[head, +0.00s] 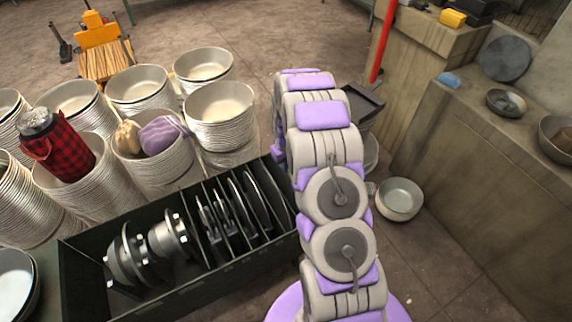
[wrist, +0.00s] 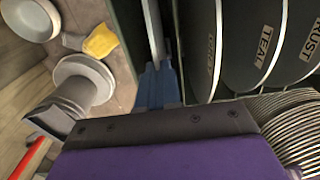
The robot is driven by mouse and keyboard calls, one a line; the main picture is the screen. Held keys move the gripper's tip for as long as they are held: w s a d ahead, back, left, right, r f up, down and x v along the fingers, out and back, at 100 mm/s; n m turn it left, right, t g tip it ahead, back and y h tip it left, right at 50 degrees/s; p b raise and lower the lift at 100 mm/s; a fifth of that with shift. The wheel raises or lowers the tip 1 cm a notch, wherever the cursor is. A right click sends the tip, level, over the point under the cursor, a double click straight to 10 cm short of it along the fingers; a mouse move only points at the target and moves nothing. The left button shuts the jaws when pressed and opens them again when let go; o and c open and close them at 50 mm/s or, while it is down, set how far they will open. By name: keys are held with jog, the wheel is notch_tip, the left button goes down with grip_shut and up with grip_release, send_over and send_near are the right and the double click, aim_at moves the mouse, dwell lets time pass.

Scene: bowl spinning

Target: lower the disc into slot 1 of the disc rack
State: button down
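The disc rack is a long dark box (head: 185,275) in the head view, left of my arm. Several dark discs (head: 240,205) stand on edge in its right half. In the wrist view my gripper (wrist: 157,80) has blue fingers closed on the thin, pale-edged disc (wrist: 152,28), seen nearly edge-on. This disc is between the rack's dark wall (wrist: 124,25) and the neighbouring discs, one marked TEAL (wrist: 252,45) and one RUST (wrist: 302,40). How deep it sits, and any slot number, cannot be told. My arm hides the gripper in the head view.
Two metal hub-like parts (head: 128,258) fill the rack's left half. Stacks of pale bowls (head: 220,110) stand behind and left of the rack. One pale bowl (head: 399,198) is on the floor to the right, near a stone counter (head: 480,165).

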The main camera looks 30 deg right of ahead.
jog(key=shift+f, duration=0.65)
jog(key=c, duration=1.3)
grip_release()
jog(key=shift+o, duration=0.2)
notch_tip(320, 180, up, 17)
jog(key=p, duration=0.2)
jog(key=shift+r, duration=0.15)
